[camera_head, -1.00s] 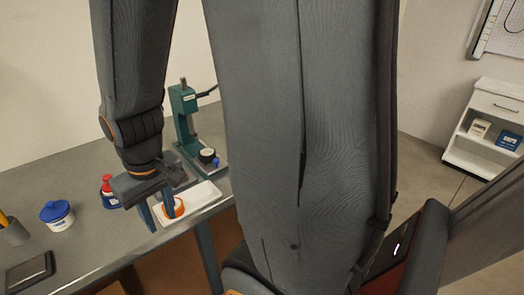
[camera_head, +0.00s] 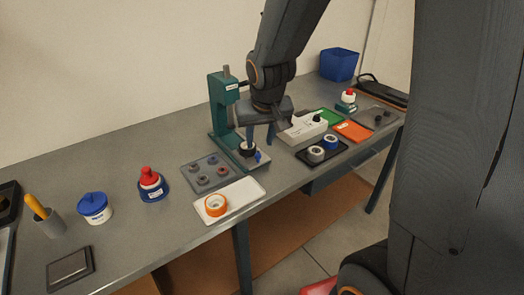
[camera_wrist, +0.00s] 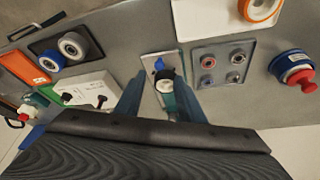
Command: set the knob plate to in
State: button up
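The green press (camera_head: 222,105) stands on the bench. I take this plate with the blue knob as the knob plate.
A white tray with an orange ring (camera_head: 215,205) and a grey tray of small rings (camera_head: 186,180) lie left of the press. A white box with a black knob (camera_head: 302,128) and a black tray with two rings (camera_head: 340,155) stand to the right.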

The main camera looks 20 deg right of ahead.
aim_at(258, 155)
jog(key=shift+x, duration=3.55)
jog(key=shift+s+d, duration=0.1)
jog(key=shift+s, duration=0.05)
jog(key=shift+c, duration=0.5)
grip_shut()
